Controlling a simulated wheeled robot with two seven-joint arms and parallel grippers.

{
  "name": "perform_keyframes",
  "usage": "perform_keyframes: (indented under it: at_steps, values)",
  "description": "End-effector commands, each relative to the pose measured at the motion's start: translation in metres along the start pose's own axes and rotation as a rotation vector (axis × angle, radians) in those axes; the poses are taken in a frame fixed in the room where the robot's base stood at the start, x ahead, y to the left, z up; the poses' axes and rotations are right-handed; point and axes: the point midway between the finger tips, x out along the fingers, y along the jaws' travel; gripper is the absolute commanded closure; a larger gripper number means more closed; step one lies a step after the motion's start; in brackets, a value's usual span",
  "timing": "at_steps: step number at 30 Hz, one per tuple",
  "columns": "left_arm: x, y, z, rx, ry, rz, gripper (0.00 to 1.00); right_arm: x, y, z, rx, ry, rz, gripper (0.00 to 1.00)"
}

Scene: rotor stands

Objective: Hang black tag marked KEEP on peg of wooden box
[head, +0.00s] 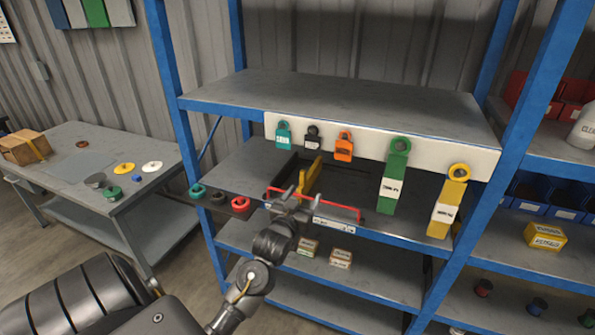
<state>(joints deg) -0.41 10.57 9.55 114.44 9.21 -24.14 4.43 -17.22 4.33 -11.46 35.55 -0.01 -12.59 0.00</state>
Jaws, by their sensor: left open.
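A small black tag (312,137) with a white label hangs on the white rail (370,147) along the shelf's front edge, between a teal tag (283,134) and an orange tag (344,146). Its lettering is too small to read. A wooden box (22,148) stands on the grey table at the far left; I cannot make out its peg clearly. My left gripper (291,196) is open and empty, below the black tag and apart from it, in front of the middle shelf. My right gripper is not in view.
A long green tag (394,175) and a long yellow tag (448,205) hang farther right on the rail. A red-edged tray (340,211) lies behind my gripper. The table (85,160) holds several coloured discs. A blue shelf post (178,110) stands between table and rail.

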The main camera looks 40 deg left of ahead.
Motion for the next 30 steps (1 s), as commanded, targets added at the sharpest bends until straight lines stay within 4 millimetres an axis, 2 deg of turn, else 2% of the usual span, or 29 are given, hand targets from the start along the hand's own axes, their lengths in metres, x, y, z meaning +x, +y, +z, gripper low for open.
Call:
perform_keyframes:
  at_steps: [1, 3, 7, 13, 17, 26, 30]
  values:
    - [-0.001, -0.004, -0.028, -0.009, 0.043, -0.008, 0.35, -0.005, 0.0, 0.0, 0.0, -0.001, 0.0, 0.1]
    - [-0.004, -0.009, -0.052, -0.019, 0.087, -0.019, 0.35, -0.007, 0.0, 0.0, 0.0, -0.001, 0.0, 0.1]
    - [-0.008, -0.014, -0.077, -0.029, 0.13, -0.028, 0.35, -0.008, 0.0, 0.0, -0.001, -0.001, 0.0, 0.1]
    - [-0.008, -0.015, -0.083, -0.031, 0.142, -0.031, 0.35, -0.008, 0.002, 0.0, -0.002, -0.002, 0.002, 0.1]
    - [-0.002, -0.015, -0.083, -0.031, 0.143, -0.03, 0.35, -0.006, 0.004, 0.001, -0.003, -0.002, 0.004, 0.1]
    - [0.039, -0.017, -0.087, -0.031, 0.143, -0.03, 0.35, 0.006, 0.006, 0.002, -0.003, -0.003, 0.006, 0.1]
    - [0.059, -0.018, -0.092, -0.031, 0.142, -0.031, 0.35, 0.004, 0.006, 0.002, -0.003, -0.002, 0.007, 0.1]
